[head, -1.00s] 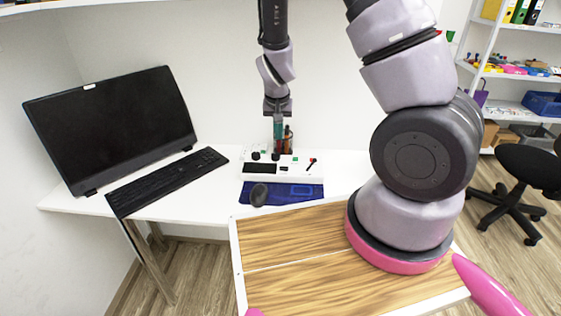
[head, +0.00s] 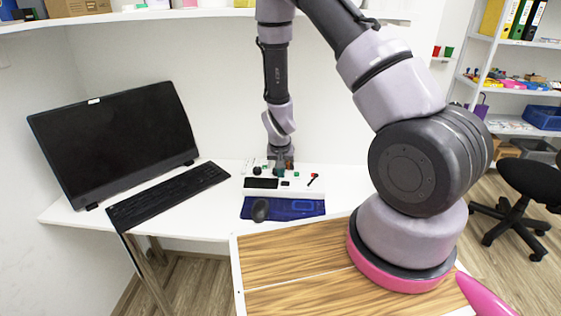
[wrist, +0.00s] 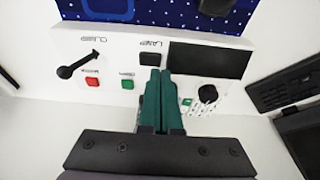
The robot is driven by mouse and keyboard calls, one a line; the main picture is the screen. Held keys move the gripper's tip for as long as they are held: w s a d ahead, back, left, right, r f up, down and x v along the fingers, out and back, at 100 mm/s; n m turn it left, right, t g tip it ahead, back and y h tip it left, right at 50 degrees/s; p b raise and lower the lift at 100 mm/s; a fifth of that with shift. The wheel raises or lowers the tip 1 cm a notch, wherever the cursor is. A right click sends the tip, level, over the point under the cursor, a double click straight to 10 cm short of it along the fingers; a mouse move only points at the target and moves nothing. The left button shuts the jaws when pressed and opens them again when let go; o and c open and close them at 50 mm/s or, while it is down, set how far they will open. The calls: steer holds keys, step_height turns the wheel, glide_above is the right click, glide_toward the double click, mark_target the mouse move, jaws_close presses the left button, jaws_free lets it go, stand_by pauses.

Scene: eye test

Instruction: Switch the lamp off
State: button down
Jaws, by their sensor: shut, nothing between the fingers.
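A white control panel (head: 317,193) stands on the desk; the wrist view shows it upside down (wrist: 222,118). The black switch (wrist: 150,58) beside the label LAMP is in the upper middle of the wrist view; I cannot read whether it is on or off. My gripper (wrist: 156,74) is shut and empty, with its teal fingertips at the switch's near edge. Touching or just apart, I cannot tell. In the head view my wrist is over the panel's back, and the fingers do not show clearly. I see no lamp itself.
Close to the switch are a green button (wrist: 127,84), a red button (wrist: 92,83), a black lever (wrist: 76,64), a dark display (wrist: 210,60) and a black knob (wrist: 207,93). A blue mat (head: 300,208) with a mouse (head: 260,210) lies before the panel. A keyboard (head: 168,195) and monitor (head: 115,140) are left.

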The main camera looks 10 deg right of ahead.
mark_target(285, 183)
steer(key=shift+f, duration=1.15)
steer(key=shift+f, duration=0.3)
steer(key=shift+s+d, duration=0.1)
steer(key=shift+s+d+r, duration=0.15)
steer(key=shift+d+r, duration=0.1)
steer(key=shift+d, duration=0.3)
